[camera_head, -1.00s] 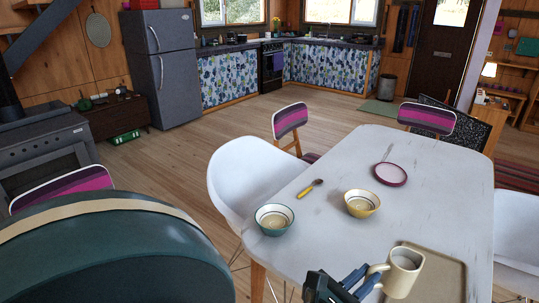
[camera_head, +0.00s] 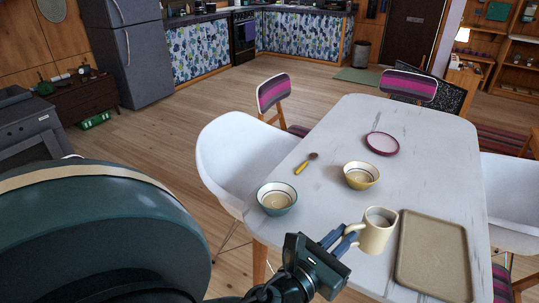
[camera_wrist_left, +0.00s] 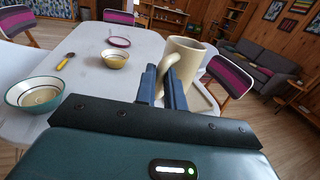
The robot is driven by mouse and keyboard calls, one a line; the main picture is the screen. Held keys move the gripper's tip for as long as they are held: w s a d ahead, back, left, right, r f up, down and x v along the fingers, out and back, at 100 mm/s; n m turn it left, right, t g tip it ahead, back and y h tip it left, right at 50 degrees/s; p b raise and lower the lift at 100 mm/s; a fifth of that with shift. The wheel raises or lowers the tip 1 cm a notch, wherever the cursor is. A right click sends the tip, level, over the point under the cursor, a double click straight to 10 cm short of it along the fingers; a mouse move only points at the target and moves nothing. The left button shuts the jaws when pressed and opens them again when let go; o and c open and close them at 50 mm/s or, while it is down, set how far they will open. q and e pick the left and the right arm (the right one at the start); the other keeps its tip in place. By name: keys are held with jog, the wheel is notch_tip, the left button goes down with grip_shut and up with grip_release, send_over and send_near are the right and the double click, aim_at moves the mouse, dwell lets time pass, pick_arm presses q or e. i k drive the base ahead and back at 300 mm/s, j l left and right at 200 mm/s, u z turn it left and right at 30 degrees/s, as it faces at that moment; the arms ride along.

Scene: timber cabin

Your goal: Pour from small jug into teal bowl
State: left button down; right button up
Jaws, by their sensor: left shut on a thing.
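The small jug (camera_head: 376,232) is cream-coloured with a handle on its left side. My left gripper (camera_head: 345,236) is shut on that handle and holds the jug about upright near the front of the table. In the left wrist view the jug (camera_wrist_left: 182,62) stands beyond the blue fingers of my left gripper (camera_wrist_left: 164,90). The teal bowl (camera_head: 277,198) sits at the table's left corner, to the left of the jug and apart from it. It also shows at the left of the left wrist view (camera_wrist_left: 35,93). The jug's contents are hard to make out. My right gripper is not in view.
A yellow bowl (camera_head: 361,175) stands behind the jug, with a spoon (camera_head: 306,163) left of it and a pink plate (camera_head: 382,144) farther back. A beige tray (camera_head: 433,250) lies right of the jug. White chairs (camera_head: 245,150) stand at the table's sides.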

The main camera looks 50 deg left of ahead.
aim_at(276, 198)
jog(key=k+j, duration=0.1)
jog(key=j, duration=0.3)
jog(key=k+j, duration=0.1)
jog(key=j, duration=0.3)
jog(key=k+j, duration=0.1)
jog(key=j, duration=0.25)
jog(key=k+j, duration=0.1)
jog(key=j, duration=0.3)
